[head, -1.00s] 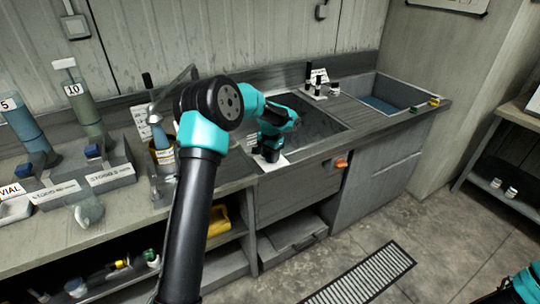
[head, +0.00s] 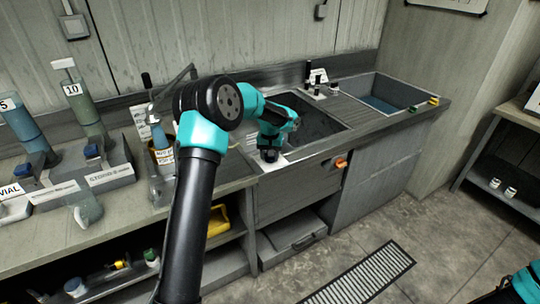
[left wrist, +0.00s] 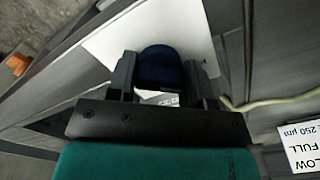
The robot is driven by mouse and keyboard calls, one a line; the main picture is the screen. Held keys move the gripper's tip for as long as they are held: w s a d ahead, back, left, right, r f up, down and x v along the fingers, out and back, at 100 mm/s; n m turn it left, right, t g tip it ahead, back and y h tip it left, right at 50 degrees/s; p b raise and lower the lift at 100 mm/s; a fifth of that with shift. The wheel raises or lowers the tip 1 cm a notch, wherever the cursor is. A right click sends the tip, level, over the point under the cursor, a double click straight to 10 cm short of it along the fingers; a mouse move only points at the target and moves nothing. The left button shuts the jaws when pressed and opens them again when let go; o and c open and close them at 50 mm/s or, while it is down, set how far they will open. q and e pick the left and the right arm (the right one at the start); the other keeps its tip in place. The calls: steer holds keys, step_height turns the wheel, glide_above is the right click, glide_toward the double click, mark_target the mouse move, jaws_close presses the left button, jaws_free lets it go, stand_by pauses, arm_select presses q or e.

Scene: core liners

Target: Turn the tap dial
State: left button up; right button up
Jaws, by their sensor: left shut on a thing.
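The tap dial (left wrist: 160,66) is a dark blue round knob in the left wrist view, set over a white plate (left wrist: 110,42). My left gripper (left wrist: 163,82) is shut on it, one finger on each side. In the head view my left gripper (head: 268,155) points down at the counter, at the near left corner of the sink basin (head: 318,122). There the gripper and wrist hide most of the dial, and only part of the white plate (head: 280,163) shows. My right gripper is not in view; only a teal part of my right arm shows at the lower right.
An orange handle (head: 341,162) sticks out of the front below the sink. A second basin (head: 383,103) lies at the right. Vial stands and bottles crowd the counter at the left. A pale hose (left wrist: 265,102) runs beside the gripper. A floor grate (head: 365,275) lies in front.

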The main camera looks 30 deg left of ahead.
arm_select(q)
steer(key=o, duration=0.9)
steer(key=shift+r, duration=0.15)
step_height(320, 180, up, 17)
steer(key=shift+r, duration=0.1)
stand_by(0.6)
